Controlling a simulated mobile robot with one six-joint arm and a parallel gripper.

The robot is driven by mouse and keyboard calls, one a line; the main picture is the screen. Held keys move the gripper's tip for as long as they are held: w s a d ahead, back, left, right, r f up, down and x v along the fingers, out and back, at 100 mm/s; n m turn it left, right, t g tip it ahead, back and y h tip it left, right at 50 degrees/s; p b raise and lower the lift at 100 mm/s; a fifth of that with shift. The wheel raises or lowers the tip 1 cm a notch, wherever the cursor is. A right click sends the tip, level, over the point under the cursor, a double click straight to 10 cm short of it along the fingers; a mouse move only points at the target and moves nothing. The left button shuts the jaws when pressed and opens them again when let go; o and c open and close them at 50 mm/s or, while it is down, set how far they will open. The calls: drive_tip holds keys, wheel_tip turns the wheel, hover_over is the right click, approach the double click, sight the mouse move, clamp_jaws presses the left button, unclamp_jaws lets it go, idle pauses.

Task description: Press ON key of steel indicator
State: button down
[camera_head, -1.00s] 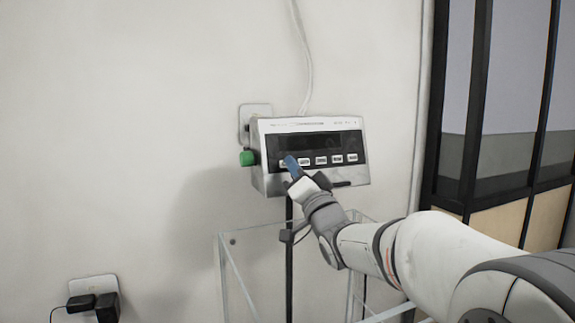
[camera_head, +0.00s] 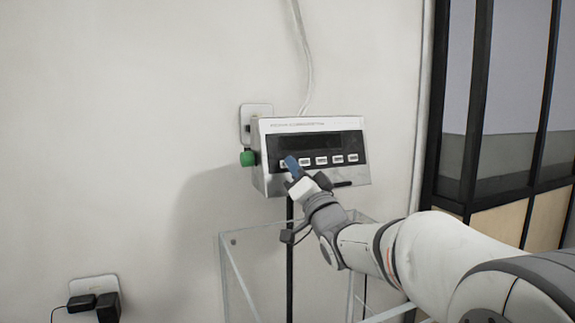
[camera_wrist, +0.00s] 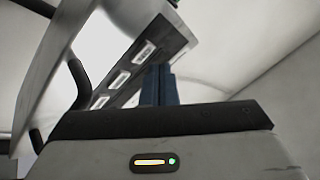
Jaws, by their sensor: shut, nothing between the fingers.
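The steel indicator (camera_head: 268,182) is mounted at the wall, with a dark, blank display (camera_head: 312,142) and a row of several white keys below it. My gripper (camera_head: 290,160) is shut and empty, its blue fingertips in front of the leftmost key, which they mostly cover. I cannot tell whether the tips touch that key. In the wrist view the shut blue fingers (camera_wrist: 158,85) point at the tilted key panel (camera_wrist: 140,60). Some white keys show there left of the fingers. The key labels are too small to read in the head view.
A green knob (camera_head: 248,158) sticks out from the indicator's left side. A clear-walled frame (camera_head: 223,262) stands below it. A wall socket with black plugs (camera_head: 95,302) is at lower left. A dark-framed glazed partition (camera_head: 480,110) is at right.

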drive_tip(key=shift+w+f, duration=0.1)
idle(0.5)
drive_tip(key=shift+w+a+b, duration=0.2)
drive_tip(key=shift+w+b, duration=0.1)
drive_tip(key=shift+b, duration=0.15)
drive_tip(key=shift+w+a+f+b, duration=0.1)
drive_tip(key=shift+w+f+b, duration=0.05)
drive_tip(key=shift+w+b, duration=0.15)
idle(0.5)
drive_tip(key=shift+s, duration=0.1)
drive_tip(key=shift+s+d+r+b, duration=0.3)
drive_tip(key=shift+s+b, duration=0.15)
drive_tip(key=shift+s, duration=0.15)
drive_tip(key=s, duration=0.1)
drive_tip(key=s+d+r+b, duration=0.1)
drive_tip(key=s, duration=0.2)
drive_tip(key=shift+s+d+r, duration=0.15)
drive_tip(key=shift+s+d, duration=0.05)
drive_tip(key=shift+d, duration=0.2)
drive_tip(key=shift+d, duration=0.1)
idle(0.7)
